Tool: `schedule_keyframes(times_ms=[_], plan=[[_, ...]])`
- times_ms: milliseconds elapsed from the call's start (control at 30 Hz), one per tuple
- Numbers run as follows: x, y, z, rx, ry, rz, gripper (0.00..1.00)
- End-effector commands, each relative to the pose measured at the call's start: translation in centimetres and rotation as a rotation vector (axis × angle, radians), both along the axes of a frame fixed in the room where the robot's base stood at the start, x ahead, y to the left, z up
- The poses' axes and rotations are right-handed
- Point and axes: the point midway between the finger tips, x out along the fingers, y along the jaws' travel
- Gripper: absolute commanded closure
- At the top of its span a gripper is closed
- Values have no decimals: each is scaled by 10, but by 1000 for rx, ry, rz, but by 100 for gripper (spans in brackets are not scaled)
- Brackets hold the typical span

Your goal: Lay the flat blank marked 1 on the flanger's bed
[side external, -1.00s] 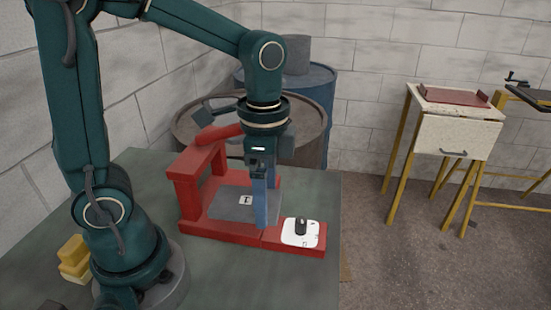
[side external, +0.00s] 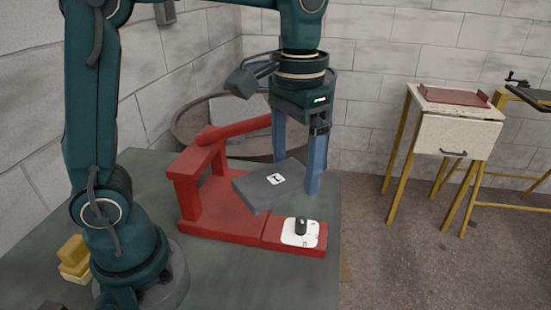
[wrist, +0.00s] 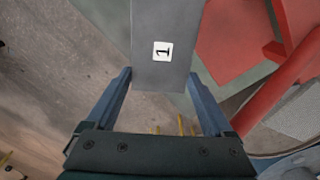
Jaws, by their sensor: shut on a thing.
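The flat dark grey blank (side external: 262,193), with a white label marked 1, hangs tilted above the base of the red lever machine (side external: 195,190) in the side view. My gripper (side external: 297,174) is shut on its right end, with blue fingers at its two edges. In the wrist view the blank (wrist: 166,20) runs up from between the fingertips of my gripper (wrist: 160,76). No label names the flanger. A stand with a crank and a dark flat top (side external: 532,96) is partly cut off at the far right.
Yellow blocks (side external: 73,258) lie at the left of the green table (side external: 250,285). A white cabinet on yellow legs (side external: 455,133) carries a red tray (side external: 453,95). Open floor lies between.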

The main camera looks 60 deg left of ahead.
Motion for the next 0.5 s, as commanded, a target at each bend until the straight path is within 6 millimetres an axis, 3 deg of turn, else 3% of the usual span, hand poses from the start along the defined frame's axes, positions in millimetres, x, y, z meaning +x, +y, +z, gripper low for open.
schedule_keyframes(times_ms=[167, 500], plan=[[3, 0, -2, -1, -14, -83, 100], [-14, 11, -41, 5, -22, -590, 100]])
